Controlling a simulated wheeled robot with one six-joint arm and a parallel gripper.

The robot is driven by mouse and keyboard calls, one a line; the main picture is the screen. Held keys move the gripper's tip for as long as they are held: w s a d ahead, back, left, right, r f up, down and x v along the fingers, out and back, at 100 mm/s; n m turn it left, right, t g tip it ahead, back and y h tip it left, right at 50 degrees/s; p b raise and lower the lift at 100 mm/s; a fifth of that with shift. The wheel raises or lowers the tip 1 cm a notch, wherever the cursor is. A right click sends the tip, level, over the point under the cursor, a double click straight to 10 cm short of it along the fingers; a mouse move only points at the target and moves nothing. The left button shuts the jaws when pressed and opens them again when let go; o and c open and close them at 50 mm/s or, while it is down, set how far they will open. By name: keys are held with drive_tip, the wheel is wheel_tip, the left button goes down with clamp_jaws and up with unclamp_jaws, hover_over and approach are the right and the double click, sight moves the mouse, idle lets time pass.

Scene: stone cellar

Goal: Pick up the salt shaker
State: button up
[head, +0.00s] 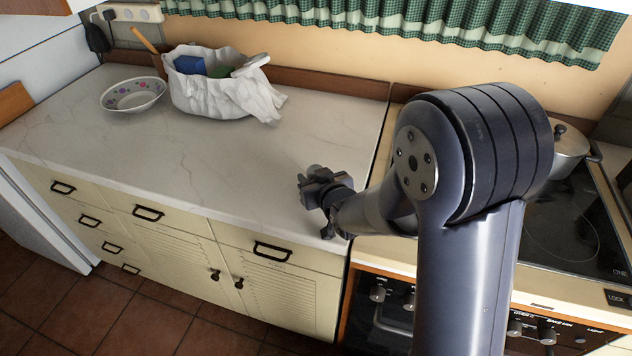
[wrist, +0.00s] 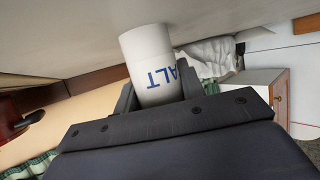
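The salt shaker is a white cylinder with blue letters reading "ALT" (wrist: 158,65). In the wrist view it sits upside down in the picture, between the two fingers of my gripper (wrist: 157,95). A dark finger lies close along each side of it; I cannot tell whether both press on it. Its far end shows against the pale worktop. In the head view my gripper (head: 322,205) is low over the front right corner of the worktop (head: 230,170), and the shaker is hidden there.
A patterned bowl (head: 133,95) and a white bag (head: 215,95) with items in it stand at the back left. A stove with a black glass top (head: 570,225) and a metal pot (head: 568,152) is to the right. The middle of the worktop is clear.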

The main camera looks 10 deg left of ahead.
drive_tip(key=c, duration=0.6)
drive_tip(key=shift+o, duration=0.2)
drive_tip(key=shift+r, duration=0.15)
